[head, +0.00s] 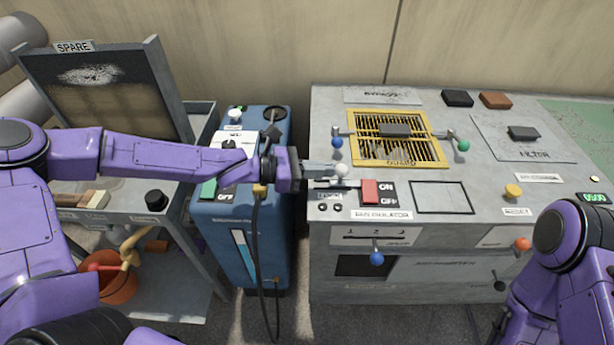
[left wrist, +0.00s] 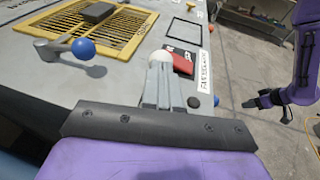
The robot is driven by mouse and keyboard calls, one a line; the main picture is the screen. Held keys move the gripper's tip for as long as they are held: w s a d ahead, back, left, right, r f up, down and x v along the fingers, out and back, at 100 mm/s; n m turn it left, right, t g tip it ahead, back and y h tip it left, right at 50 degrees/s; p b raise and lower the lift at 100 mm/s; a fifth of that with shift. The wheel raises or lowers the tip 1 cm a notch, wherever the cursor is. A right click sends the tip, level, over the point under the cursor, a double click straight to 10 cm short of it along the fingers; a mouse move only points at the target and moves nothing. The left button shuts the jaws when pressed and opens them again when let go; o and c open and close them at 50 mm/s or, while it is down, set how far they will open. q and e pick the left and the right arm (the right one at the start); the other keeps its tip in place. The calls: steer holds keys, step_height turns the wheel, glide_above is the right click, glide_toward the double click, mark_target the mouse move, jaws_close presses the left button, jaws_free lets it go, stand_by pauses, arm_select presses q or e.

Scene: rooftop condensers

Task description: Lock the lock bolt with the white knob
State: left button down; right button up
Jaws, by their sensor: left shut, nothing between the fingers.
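The lock bolt's white knob (head: 342,170) stands near the left edge of the grey cabinet top, left of the red fan isolator switch (head: 370,191). My left gripper (head: 326,170) is shut and empty, with its fingertips right at the knob. In the left wrist view the white knob (left wrist: 162,58) shows just beyond the tips of the closed fingers (left wrist: 162,85). I cannot tell whether they touch it. The bolt's body is mostly hidden by the gripper. Of my right arm only purple links show in the head view; the right gripper (left wrist: 268,100) appears small in the left wrist view.
A yellow guard grille (head: 400,138) lies behind the knob, with a blue-knobbed lever (head: 337,143) at its left and a green-knobbed one (head: 463,146) at its right. A blue machine (head: 240,240) with a hose stands left of the cabinet (head: 420,235).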

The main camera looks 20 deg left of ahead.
arm_select(q)
steer(key=shift+d+f, duration=0.25)
steer(key=shift+d, duration=0.15)
steer(key=shift+r, duration=0.25)
arm_select(e)
steer(key=shift+a+f, duration=0.1)
steer(key=shift+f, duration=0.3)
arm_select(q)
steer(key=shift+r, duration=0.15)
steer(key=p+v, duration=0.8)
steer(key=v, duration=0.6)
steer(key=shift+f, duration=0.25)
arm_select(e)
step_height(320, 180, up, 8)
steer(key=shift+r, duration=0.2)
arm_select(q)
steer(key=shift+w+a, duration=0.1)
steer(key=shift+a, duration=0.05)
